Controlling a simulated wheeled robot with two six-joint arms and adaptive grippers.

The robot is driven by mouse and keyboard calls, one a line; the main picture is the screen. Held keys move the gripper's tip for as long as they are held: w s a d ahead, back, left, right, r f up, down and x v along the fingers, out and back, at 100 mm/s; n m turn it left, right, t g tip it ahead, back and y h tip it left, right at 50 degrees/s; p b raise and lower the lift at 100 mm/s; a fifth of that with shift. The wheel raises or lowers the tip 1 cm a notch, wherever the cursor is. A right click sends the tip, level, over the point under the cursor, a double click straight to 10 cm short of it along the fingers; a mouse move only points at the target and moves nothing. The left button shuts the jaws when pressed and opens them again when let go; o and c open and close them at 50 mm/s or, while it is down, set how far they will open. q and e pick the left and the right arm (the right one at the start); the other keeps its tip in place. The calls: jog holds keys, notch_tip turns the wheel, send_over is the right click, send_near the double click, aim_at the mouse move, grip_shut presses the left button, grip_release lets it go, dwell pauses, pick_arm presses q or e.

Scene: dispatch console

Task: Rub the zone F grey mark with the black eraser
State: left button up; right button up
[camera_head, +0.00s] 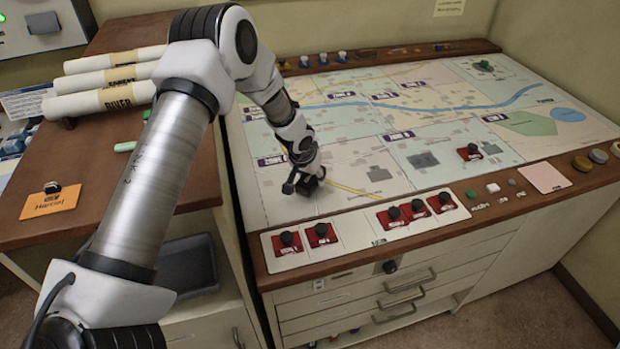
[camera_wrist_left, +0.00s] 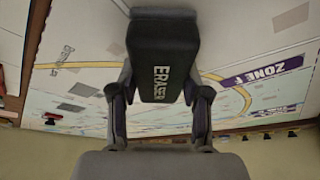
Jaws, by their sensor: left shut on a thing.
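My left gripper (camera_head: 304,180) is over the near left part of the map on the console. It is shut on the black eraser (camera_wrist_left: 162,58), which is printed ERASER and fills the upper middle of the left wrist view between the two fingers (camera_wrist_left: 160,108). The purple ZONE F label (camera_wrist_left: 265,72) shows to the right of the eraser. Several grey patches lie on the map, one at the upper right (camera_wrist_left: 291,17); I cannot tell which is the grey mark. Whether the eraser touches the map is hidden. My right gripper is not in view.
Red blocks with black knobs (camera_head: 288,241) line the map's front edge, and another (camera_head: 469,152) stands on the map. Rolled charts (camera_head: 105,97) and an orange tag (camera_head: 50,202) lie on the left desk. The map (camera_head: 350,205) is clear around the gripper.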

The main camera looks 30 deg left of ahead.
pick_arm(q)
jog(key=shift+p+v, duration=0.5)
jog(key=shift+v, duration=0.55)
jog(key=r+p, duration=0.2)
jog(key=r, duration=0.1)
jog(key=shift+w, duration=0.35)
jog(key=shift+s+a+r+p, duration=0.15)
jog(key=shift+r+p, duration=0.2)
jog(key=shift+r, duration=0.2)
jog(key=shift+f, duration=0.1)
